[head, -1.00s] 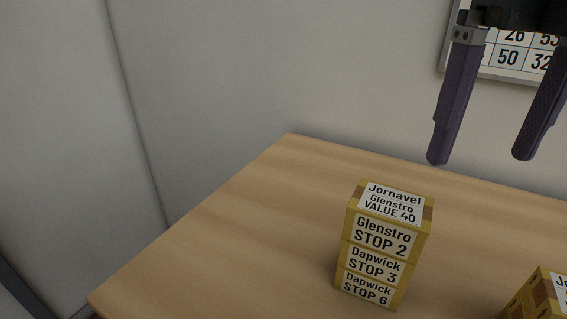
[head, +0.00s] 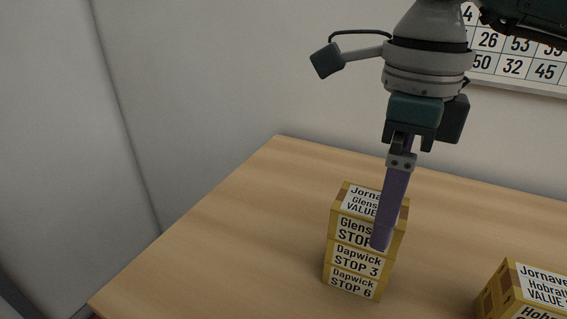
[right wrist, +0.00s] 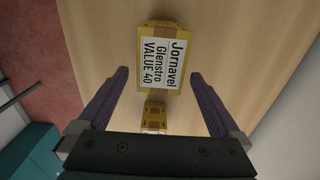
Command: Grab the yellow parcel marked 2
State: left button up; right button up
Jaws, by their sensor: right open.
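The yellow parcel marked STOP 2 (head: 349,228) is the top one of an upright stack of 3 yellow parcels on the wooden counter. Its white top label reads Jornavel, Glenstro, VALUE 40, and it also shows in the right wrist view (right wrist: 165,58). My right gripper (head: 382,240) is open and points down at the stack. One finger hangs in front of the parcel's right part in the head view and covers the digit; the other finger is hidden. In the right wrist view the parcel lies just ahead of and between the fingertips (right wrist: 159,75). My left gripper is not in view.
The parcels below read Dapwick STOP 3 (head: 345,260) and Dapwick STOP 6 (head: 340,281). Another yellow parcel stack (head: 520,292) stands at the lower right. The counter (head: 220,240) is clear to the left. A number board (head: 520,55) hangs on the back wall.

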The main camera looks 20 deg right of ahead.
notch_tip(320, 180, down, 2)
jog(key=shift+f, duration=0.1)
jog(key=shift+c, duration=0.2)
jog(key=c, duration=1.4)
jog(key=shift+r, duration=0.2)
jog(key=shift+c, duration=0.2)
